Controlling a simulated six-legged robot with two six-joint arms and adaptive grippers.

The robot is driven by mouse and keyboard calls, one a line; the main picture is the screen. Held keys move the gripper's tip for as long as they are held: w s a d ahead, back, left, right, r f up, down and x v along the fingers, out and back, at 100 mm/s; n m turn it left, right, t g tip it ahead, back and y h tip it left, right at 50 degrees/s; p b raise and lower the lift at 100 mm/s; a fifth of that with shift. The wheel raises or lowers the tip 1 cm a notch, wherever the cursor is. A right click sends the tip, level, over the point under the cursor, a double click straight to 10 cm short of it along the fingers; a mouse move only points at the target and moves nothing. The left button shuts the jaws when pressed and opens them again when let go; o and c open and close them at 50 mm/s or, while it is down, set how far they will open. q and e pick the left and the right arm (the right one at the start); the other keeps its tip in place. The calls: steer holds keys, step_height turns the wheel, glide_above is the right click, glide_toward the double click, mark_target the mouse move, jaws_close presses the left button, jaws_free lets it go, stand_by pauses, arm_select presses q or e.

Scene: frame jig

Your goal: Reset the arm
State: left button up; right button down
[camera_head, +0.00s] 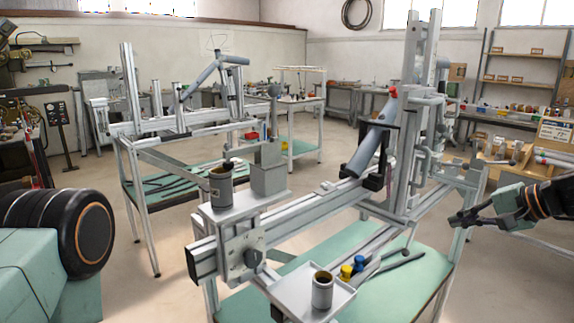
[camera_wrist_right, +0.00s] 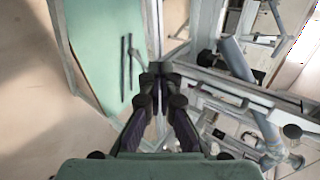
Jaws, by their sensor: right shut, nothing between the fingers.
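My right gripper (camera_head: 464,218) comes in from the right edge of the head view. It is shut and empty, pointing left, just right of the frame jig (camera_head: 330,212). In the right wrist view its closed fingers (camera_wrist_right: 156,72) meet at the picture's middle, with the jig's rails and tube (camera_wrist_right: 240,60) right of them in the picture. The jig holds a grey-blue tube (camera_head: 370,150) tilted on its beam. My left gripper is in neither view.
A dark cup (camera_head: 221,186) stands on the jig's upper plate, another cup (camera_head: 322,290) on the lower tray (camera_head: 290,292), beside yellow and blue items (camera_head: 350,268). A second jig stand (camera_head: 140,165) is behind left. Shelves and a crowded bench (camera_head: 520,150) line the right. Floor is open between.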

steer(key=s+a+f+n+g+h, duration=0.1)
steer(key=s+a+f+n+h, duration=0.15)
steer(key=s+f, duration=0.4)
steer(key=s+a+f+n+g+h, duration=0.1)
steer(key=s+a+f+h, duration=0.15)
steer(key=f, duration=0.65)
steer(key=s+a+f+n+g+h, duration=0.1)
steer(key=s+a+f, duration=0.2)
steer(key=s+f, duration=0.35)
steer(key=s+a+f+n+g, duration=0.2)
steer(key=s+f, duration=0.2)
steer(key=s, duration=0.5)
steer(key=s+a+f+n+g+b, duration=0.1)
steer(key=s+a+f+n, duration=0.1)
steer(key=s, duration=0.7)
steer(key=s+a+f+n+g+b, duration=0.1)
steer(key=s+a+f+n+g, duration=0.1)
steer(key=s+a+f, duration=0.2)
steer(key=s+f, duration=0.3)
steer(key=s, duration=0.2)
steer(key=shift+s+a+g, duration=0.2)
steer(key=shift+s+g, duration=0.1)
steer(key=shift+s, duration=0.05)
steer(key=shift+w+a+r, duration=0.1)
steer(key=shift+a, duration=0.05)
